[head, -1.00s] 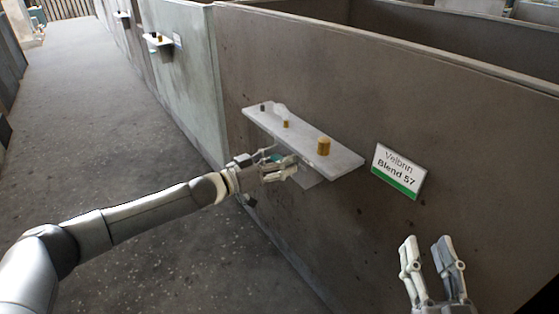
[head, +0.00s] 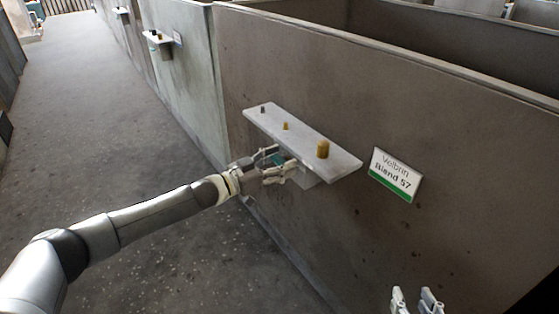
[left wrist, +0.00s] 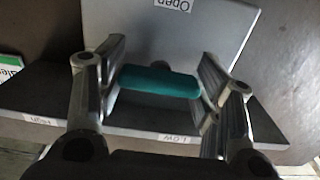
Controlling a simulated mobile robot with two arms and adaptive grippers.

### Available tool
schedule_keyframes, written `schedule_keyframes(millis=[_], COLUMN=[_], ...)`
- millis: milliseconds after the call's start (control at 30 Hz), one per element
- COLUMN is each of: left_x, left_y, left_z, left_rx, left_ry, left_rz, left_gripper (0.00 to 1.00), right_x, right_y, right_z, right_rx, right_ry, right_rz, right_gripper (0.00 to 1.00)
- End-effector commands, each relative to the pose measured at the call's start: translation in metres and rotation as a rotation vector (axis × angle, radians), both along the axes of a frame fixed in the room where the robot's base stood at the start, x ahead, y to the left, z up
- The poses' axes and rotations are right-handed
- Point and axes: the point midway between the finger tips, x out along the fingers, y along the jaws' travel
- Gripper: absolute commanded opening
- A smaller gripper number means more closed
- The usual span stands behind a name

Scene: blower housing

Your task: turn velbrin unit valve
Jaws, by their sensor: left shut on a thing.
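The Velbrin unit is a pale grey shelf-like panel (head: 335,160) on the brown wall, with a box below it. Its valve has a teal bar handle (left wrist: 160,82), which lies nearly level in the left wrist view, below an "Open" label (left wrist: 172,4). A little teal also shows in the head view (head: 277,158). My left gripper (head: 284,166) is at the front of the box, shut on the teal handle, with a finger at each end of it. My right gripper (head: 415,297) is open and empty at the bottom edge, mostly cut off.
A larger brass knob (head: 323,149), a smaller one (head: 285,126) and a dark peg (head: 263,109) stand on the panel. A "Velbrin Blend 57" sign (head: 396,174) is on the wall to the right. The grey floor (head: 100,130) at left is clear.

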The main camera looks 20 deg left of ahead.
Motion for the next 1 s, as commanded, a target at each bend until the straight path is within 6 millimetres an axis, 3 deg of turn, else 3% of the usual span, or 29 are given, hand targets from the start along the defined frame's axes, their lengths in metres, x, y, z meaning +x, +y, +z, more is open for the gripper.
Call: schedule_keyframes(millis=[200, 233, 400, 767, 1000], left_x=[0.0, 0.0, 0.0, -0.001, -0.025], left_y=[0.0, 0.0, 0.0, 0.001, 0.02], left_z=[-0.001, -0.001, 0.0, 0.0, -0.002], left_rx=[0.005, 0.005, 0.004, 0.002, 0.003], left_ry=[-0.003, -0.003, -0.002, 0.0, 0.003], left_rz=[0.0, 0.0, 0.0, 0.0, 0.001], left_gripper=[0.36, 0.61, 0.82, 0.82, 0.82], right_x=[0.0, 0.0, 0.0, 0.0, 0.0], right_y=[0.0, 0.0, 0.0, 0.0, 0.0], right_z=[0.0, 0.0, 0.0, 0.001, 0.001], right_rx=[0.0, 0.0, 0.0, 0.001, 0.001], right_ry=[-0.001, -0.001, -0.001, -0.004, -0.003], right_rz=[0.0, 0.0, 0.0, 0.0, 0.0], right_gripper=[0.4, 0.4, 0.4, 0.4, 0.4])
